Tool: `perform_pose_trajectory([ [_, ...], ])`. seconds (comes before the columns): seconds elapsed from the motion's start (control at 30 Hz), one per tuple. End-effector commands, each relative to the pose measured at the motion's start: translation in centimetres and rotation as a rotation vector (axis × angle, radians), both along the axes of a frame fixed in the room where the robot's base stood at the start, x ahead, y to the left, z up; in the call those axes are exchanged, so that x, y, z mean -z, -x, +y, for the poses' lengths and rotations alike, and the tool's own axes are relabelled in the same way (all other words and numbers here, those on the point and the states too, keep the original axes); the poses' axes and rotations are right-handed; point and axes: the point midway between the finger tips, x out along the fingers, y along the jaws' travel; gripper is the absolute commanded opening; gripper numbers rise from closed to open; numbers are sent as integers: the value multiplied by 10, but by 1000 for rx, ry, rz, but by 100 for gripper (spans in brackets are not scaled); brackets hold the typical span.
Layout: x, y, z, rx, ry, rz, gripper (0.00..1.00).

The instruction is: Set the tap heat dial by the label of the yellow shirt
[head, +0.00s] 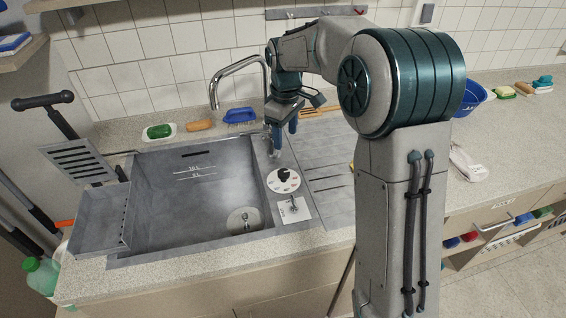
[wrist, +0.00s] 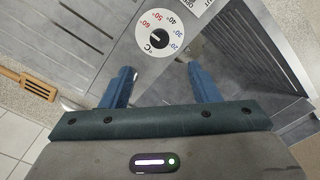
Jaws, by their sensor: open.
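The tap heat dial (head: 284,180) is a round white disc with a black knob, on the strip right of the sink. In the wrist view the dial (wrist: 157,33) shows numbers from 20 to 60 and a °C mark. I cannot tell exactly where its knob points. My gripper (head: 281,140) hangs above the counter just behind the dial. In the wrist view my gripper (wrist: 161,80) is open and empty, with the dial ahead between its fingertips, apart from them. I cannot make out a yellow shirt or its label.
The grey sink (head: 200,205) lies left of the dial, with a curved tap (head: 238,72) behind. A white plate with a small lever (head: 293,210) sits in front of the dial. A blue basin (head: 474,97) and a white cloth (head: 467,165) are right of my arm.

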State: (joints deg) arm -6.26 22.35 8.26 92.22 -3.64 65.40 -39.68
Motion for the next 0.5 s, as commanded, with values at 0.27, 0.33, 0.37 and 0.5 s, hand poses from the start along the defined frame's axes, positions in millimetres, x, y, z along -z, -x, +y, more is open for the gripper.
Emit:
perform_pose_trajectory([
  [0.27, 21, -6, 4, -27, -1, 10, 55],
  [0.33, 34, -5, 4, -26, -1, 12, 55],
  [0.37, 40, -5, 4, -26, -1, 12, 55],
  [0.5, 71, -5, 4, -26, -1, 12, 55],
])
